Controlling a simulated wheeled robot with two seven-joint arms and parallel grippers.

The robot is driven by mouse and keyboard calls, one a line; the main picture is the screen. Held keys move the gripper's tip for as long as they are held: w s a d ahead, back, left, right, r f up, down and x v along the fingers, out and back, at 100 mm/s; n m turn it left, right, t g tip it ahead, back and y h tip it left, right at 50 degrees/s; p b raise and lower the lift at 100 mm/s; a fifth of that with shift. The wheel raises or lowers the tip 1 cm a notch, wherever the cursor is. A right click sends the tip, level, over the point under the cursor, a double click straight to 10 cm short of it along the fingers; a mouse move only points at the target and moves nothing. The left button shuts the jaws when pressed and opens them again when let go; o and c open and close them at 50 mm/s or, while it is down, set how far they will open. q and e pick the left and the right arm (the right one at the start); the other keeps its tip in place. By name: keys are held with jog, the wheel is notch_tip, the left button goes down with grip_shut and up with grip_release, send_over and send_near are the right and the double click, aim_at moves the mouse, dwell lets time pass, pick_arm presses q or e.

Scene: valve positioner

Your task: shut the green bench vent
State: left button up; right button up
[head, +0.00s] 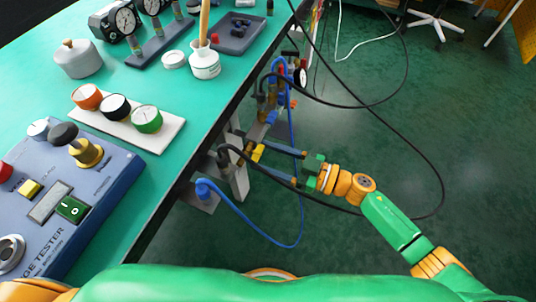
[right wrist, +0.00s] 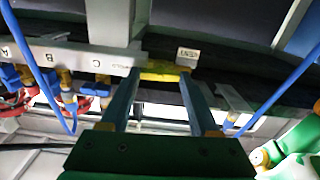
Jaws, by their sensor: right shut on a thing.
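The green bench (head: 215,75) fills the left of the head view. Under its edge my right gripper (head: 262,160) reaches in from the right, its fingers at a yellow handle (head: 258,152). In the right wrist view this yellow handle (right wrist: 163,74) lies crosswise between the two fingertips of the right gripper (right wrist: 160,82), which is shut on it. A small white label (right wrist: 187,57) sits just beside the handle; its lettering is too blurred to read surely. The valve body behind the handle is mostly hidden. My left gripper is not in view.
A grey rail (right wrist: 75,57) lettered A, B, C carries blue and brass fittings left of the handle. A blue tester box (head: 110,185) stands on the bench. The floor (head: 470,130) at right is open.

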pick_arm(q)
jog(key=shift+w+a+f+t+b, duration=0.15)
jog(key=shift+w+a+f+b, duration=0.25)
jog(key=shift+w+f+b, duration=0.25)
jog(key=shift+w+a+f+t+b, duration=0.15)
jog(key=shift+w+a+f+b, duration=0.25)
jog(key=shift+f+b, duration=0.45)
pick_arm(e)
jog(key=shift+f+n, duration=0.1)
jog(key=shift+n, duration=8.6)
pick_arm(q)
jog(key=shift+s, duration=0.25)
pick_arm(e)
jog(key=o, duration=1.4)
jog(key=shift+c, duration=0.2)
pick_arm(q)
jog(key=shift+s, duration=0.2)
pick_arm(e)
jog(key=shift+d, duration=0.1)
